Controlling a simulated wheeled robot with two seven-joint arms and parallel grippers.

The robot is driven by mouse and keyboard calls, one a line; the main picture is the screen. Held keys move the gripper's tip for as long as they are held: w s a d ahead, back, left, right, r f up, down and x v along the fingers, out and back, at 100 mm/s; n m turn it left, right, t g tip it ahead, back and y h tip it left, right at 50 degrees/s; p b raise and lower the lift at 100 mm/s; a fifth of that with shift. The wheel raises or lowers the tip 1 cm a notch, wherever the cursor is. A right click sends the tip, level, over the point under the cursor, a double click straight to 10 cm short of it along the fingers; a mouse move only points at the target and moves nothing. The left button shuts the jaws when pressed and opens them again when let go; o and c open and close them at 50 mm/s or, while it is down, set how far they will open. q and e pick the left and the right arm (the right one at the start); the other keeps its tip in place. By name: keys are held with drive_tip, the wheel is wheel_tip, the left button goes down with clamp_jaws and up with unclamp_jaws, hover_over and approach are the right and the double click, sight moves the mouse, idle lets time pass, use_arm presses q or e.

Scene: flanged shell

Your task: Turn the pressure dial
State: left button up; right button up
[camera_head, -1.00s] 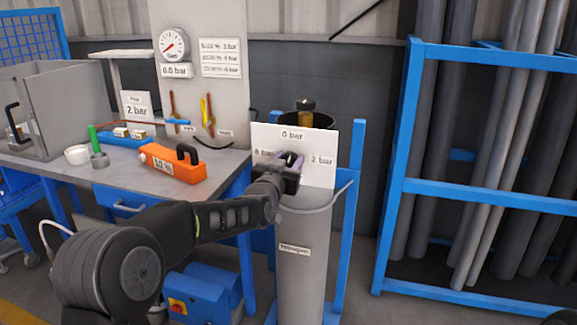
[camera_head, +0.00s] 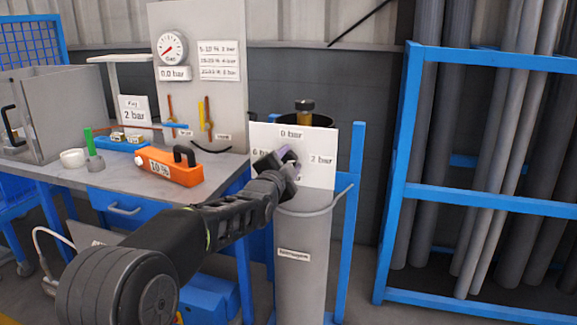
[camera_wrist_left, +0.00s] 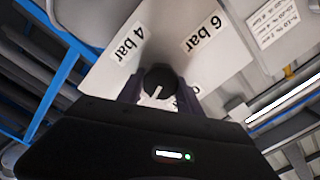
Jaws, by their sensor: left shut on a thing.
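The white dial plate (camera_head: 322,150) stands on the grey nitrogen cylinder (camera_head: 300,255), with 0 bar at its top and 2 bar at its right. My left gripper (camera_head: 284,160) is at the middle of the plate, tilted and shut on the pressure dial, which it mostly hides in the head view. In the left wrist view the dial (camera_wrist_left: 160,80) is a round black knob with a white mark, between the fingers. The 4 bar and 6 bar labels show beyond it; another label is partly covered. My right gripper is not in view.
The gauge (camera_head: 172,48) on the grey board has a readout (camera_head: 174,73) of 0.0 bar. An orange 10 % block (camera_head: 170,168) and a 2 bar sign (camera_head: 134,109) stand on the workbench. A blue rack (camera_head: 480,203) with pipes stands at the right.

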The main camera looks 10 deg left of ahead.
use_arm(q)
drive_tip(key=shift+f+m+b, duration=0.1)
drive_tip(key=shift+m+b, duration=0.65)
drive_tip(key=shift+m, duration=0.85)
drive_tip(key=o, duration=1.4)
drive_tip(key=shift+c, duration=0.2)
drive_tip(key=s, duration=0.7)
drive_tip(key=shift+s+a, duration=0.2)
drive_tip(key=shift+s, duration=0.2)
